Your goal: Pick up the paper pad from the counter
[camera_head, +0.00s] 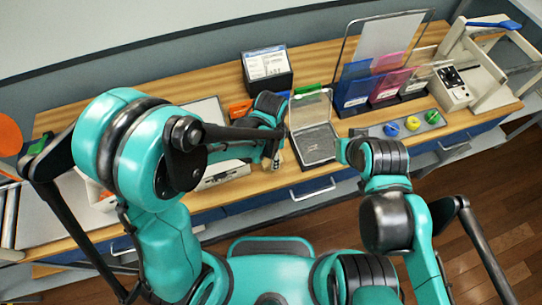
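I cannot clearly make out which item is the paper pad. A flat pale sheet-like thing (208,110) lies on the counter (190,84), mostly hidden behind my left arm, and could be it. My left gripper (273,158) is over the counter's front part, just left of an open clear-lidded case (316,146). Its fingers are small and partly hidden, so I cannot tell whether they are open or shut. My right gripper (343,151) is near the counter's front edge, just right of the case. Its fingers are mostly hidden by its own wrist.
A black box with a white printed card (267,65) stands at the back. Blue, pink and white folders (383,83) stand in a clear rack at right. A grey tray with coloured knobs (404,126) and a beige device (451,88) are farther right. Drawers (312,191) line the front.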

